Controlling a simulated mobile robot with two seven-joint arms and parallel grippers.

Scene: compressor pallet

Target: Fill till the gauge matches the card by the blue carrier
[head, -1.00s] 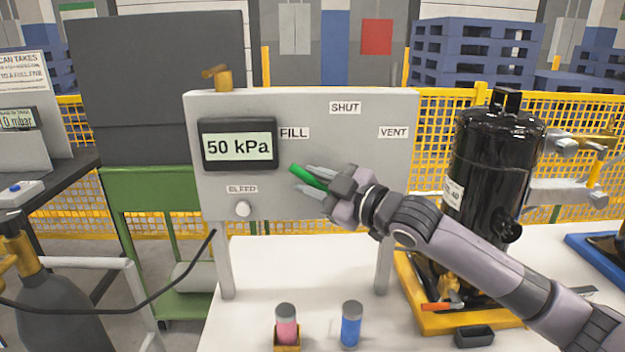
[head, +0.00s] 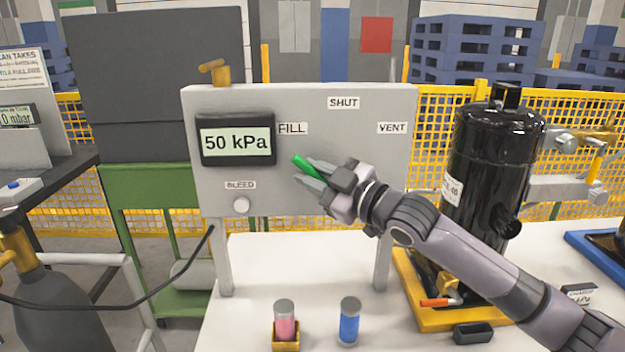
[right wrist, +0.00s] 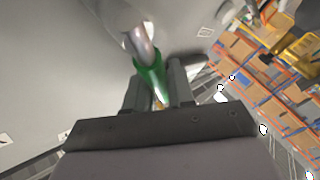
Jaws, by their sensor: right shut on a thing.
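The grey panel (head: 300,205) carries a gauge (head: 237,142) that reads 50 kPa. FILL, SHUT and VENT labels surround its green valve handle (head: 303,163), which points up and left, its tip just below the FILL label (head: 292,128). My right gripper (head: 318,176) is shut on the handle; the right wrist view shows the green handle (right wrist: 148,75) between the fingers. The blue carrier (head: 598,250) is at the right edge. A small card (head: 579,292) lies before it, partly behind my arm; its writing is too small to read surely. My left gripper is out of view.
A black compressor (head: 495,165) stands in a yellow carrier (head: 440,322). A pink-bodied cylinder (head: 285,325) in a yellow holder and a blue cylinder (head: 349,325) stand before the panel. A BLEED knob (head: 241,204) is below the gauge. My right arm crosses the table's right side.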

